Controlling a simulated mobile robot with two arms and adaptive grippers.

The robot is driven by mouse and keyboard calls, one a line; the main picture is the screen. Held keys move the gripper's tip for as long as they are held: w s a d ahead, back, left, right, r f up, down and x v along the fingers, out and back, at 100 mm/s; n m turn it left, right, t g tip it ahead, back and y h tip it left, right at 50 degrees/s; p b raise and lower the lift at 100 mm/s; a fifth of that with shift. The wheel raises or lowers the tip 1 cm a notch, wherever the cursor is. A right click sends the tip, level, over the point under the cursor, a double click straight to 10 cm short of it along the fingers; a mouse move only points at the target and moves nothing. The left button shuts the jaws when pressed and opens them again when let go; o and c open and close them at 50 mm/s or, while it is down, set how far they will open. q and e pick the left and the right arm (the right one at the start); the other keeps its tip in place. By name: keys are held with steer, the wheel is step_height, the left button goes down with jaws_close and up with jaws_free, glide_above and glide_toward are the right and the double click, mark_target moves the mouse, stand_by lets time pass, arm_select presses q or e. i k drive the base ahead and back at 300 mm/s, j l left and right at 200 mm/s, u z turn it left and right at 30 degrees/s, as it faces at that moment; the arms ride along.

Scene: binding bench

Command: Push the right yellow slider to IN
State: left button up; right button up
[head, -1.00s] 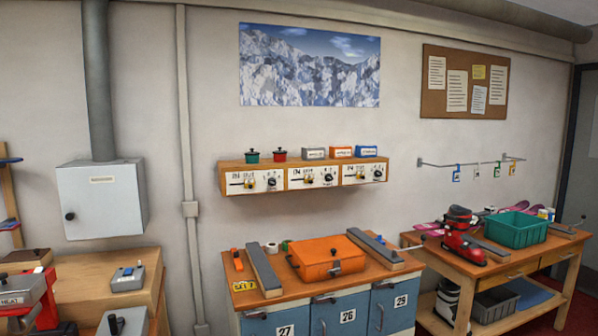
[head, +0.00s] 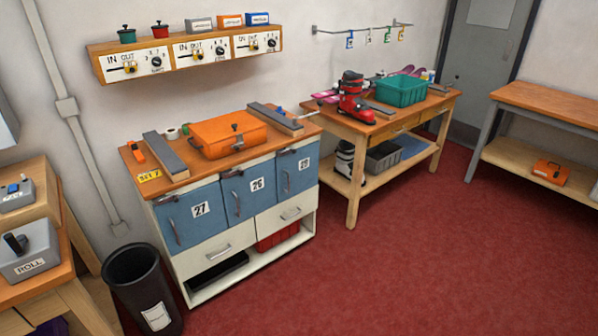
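The right yellow slider (head: 255,48) is on the right white panel of the wall shelf (head: 180,50), at the upper left of the head view. It is small and seems to sit below the OUT label, left of a black dial. The middle panel has a similar yellow slider (head: 196,57), and the left panel another (head: 130,68). Each panel carries IN and OUT labels. Neither of my grippers shows in the head view.
Below the shelf stands a cabinet with blue doors, with an orange case (head: 228,135) and grey bars on top. A black bin (head: 143,290) stands at its left. A wooden bench with a red boot (head: 354,100) and green crate (head: 401,90) is to the right. Red floor is clear in front.

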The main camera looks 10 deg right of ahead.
mark_target(253, 45)
steer(key=i, duration=0.55)
steer(key=i+u, duration=0.15)
steer(key=i, duration=0.4)
steer(key=i+l, duration=0.15)
steer(key=i, duration=0.4)
steer(key=i+u, duration=0.15)
steer(key=i, duration=0.4)
steer(key=i+l, duration=0.2)
steer(key=i, duration=0.35)
steer(key=u, duration=0.05)
